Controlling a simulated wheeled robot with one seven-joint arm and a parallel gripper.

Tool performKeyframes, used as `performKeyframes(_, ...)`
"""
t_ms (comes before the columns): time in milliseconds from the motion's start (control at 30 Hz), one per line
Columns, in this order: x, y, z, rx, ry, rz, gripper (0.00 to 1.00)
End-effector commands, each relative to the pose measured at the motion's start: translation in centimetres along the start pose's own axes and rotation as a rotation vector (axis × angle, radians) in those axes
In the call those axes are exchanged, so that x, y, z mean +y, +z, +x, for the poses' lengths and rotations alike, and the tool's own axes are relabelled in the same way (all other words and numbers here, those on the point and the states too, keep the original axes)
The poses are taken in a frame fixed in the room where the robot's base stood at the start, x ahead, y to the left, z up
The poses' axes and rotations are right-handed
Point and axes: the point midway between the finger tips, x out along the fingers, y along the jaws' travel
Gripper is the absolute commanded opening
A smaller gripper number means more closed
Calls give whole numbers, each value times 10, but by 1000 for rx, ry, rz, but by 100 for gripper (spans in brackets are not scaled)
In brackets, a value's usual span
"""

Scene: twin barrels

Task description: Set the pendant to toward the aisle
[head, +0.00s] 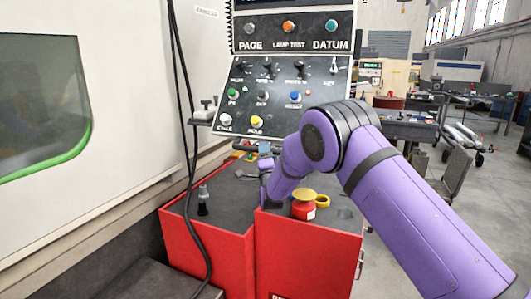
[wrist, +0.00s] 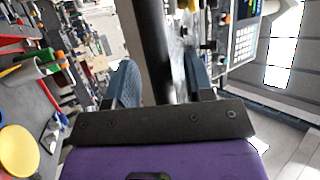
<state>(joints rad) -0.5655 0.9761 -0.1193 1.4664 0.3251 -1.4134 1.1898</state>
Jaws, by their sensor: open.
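The pendant (head: 287,68) is a grey control panel with rows of coloured buttons and knobs, hanging upright in the upper middle of the head view. Its top is cut off. A dark bar (head: 238,147) shows under its lower edge. My gripper (head: 265,163) is small and partly hidden by my purple arm, just below the panel. In the wrist view my gripper (wrist: 163,78) is open, with a thick black bar (wrist: 157,45) running between its two blue-grey fingers. I cannot tell whether the fingers touch the bar.
Two red cabinets (head: 300,255) with dark tops stand below the pendant, bearing a red pot (head: 303,210) and a yellow ring (head: 322,201). Black cables (head: 188,120) hang at the left, before a white machine (head: 120,90). Open floor (head: 480,195) lies at the right.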

Motion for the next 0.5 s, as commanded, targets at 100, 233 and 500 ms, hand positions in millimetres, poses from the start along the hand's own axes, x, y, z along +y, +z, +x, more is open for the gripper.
performKeyframes(100,0,0,5,0,0,0,48)
performKeyframes(233,0,0,6,-1,0,0,48)
performKeyframes(500,0,0,5,-1,0,0,16)
